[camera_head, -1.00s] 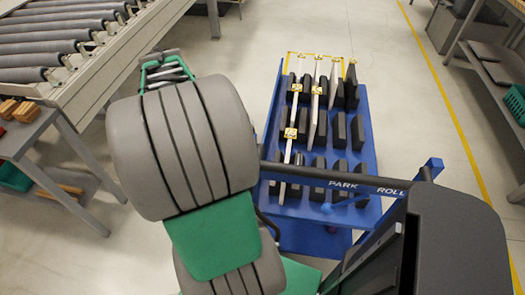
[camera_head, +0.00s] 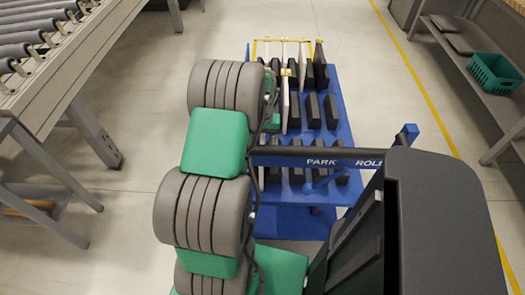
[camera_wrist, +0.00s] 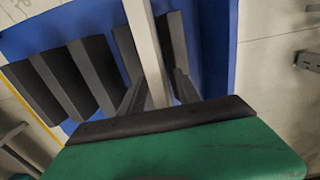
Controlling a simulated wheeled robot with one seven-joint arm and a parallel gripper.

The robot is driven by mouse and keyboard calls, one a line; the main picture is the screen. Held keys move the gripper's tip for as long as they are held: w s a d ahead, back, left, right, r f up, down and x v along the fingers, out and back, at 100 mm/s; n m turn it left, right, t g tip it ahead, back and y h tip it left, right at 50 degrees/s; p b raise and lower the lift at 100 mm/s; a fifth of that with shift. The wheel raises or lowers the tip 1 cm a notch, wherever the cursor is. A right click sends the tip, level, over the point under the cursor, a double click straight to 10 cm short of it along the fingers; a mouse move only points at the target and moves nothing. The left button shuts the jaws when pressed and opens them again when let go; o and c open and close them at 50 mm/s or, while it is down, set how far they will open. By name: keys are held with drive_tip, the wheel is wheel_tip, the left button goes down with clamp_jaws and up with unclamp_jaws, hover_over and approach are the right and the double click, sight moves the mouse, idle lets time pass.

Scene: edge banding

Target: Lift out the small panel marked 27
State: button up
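Several thin upright panels with small yellow tags stand in slots on a blue cart (camera_head: 343,112) in the head view. One pale panel (camera_head: 285,103) stands nearest my gripper; the tag numbers are too small to read, so I cannot tell which is 27. My green gripper (camera_head: 271,119) is low over the cart's left side, partly hidden by my arm. In the wrist view a pale panel edge (camera_wrist: 146,45) runs down between dark dividers toward the green and black gripper body.
Black slot dividers (camera_head: 313,110) stand in rows on the cart. The cart's dark push bar (camera_head: 300,150) crosses close to my arm. A roller conveyor (camera_head: 50,60) is at the left, and a shelf with a green basket (camera_head: 496,73) at the right.

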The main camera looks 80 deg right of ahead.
clamp_jaws()
idle(0.3)
drive_tip(key=shift+r, duration=0.1)
idle(1.0)
